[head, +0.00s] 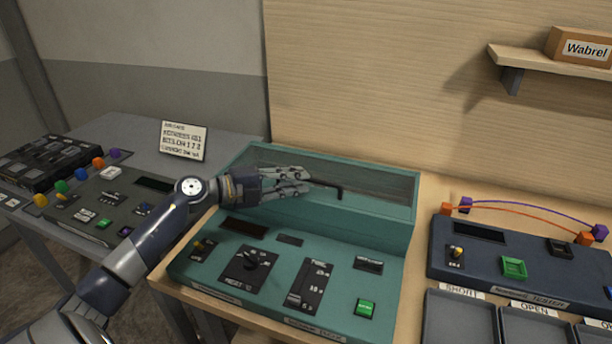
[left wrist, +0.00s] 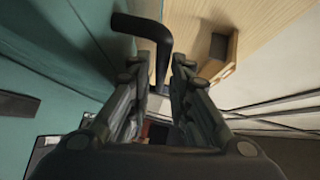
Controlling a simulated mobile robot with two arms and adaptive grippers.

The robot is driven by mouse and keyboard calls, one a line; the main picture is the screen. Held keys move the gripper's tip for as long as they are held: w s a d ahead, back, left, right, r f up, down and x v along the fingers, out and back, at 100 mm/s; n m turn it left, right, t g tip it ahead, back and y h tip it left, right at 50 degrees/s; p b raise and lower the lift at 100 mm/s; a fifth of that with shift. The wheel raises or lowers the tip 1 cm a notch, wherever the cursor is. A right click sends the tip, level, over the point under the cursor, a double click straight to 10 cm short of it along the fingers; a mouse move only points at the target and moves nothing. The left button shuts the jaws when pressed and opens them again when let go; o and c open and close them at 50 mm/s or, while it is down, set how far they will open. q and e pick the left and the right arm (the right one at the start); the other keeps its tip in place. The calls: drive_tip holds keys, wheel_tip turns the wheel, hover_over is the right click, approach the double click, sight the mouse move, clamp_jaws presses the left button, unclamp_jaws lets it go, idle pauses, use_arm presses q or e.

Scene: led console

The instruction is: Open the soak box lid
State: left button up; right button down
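The soak box is a teal console (head: 215,270) in the middle of the head view, with knobs and a green button on its front panel. Its see-through lid (head: 375,180) at the back looks closed. A black bent handle (head: 330,188) sticks out at the lid; it also shows in the left wrist view (left wrist: 145,28). My left gripper (head: 306,181) is at the handle, its fingers pointing right. In the left wrist view the fingers (left wrist: 160,72) are apart, with the handle's shaft between their tips and a gap on the left side. My right gripper is not in view.
A dark blue tester (head: 480,268) with orange and purple cables and grey trays (head: 460,318) stand right. A grey console (head: 115,200) and a sign card (head: 184,141) are left. A shelf with a box (head: 580,46) is on the wall at upper right.

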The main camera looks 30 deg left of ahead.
sight(318, 178)
use_arm(q)
drive_tip(key=shift+p+x, duration=0.3)
drive_tip(key=shift+x, duration=1.25)
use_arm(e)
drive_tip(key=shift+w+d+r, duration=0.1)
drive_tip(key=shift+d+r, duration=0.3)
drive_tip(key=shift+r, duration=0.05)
use_arm(q)
drive_tip(key=shift+c, duration=0.3)
clamp_jaws()
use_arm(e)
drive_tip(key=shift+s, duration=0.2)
use_arm(q)
drive_tip(key=shift+r, duration=0.1)
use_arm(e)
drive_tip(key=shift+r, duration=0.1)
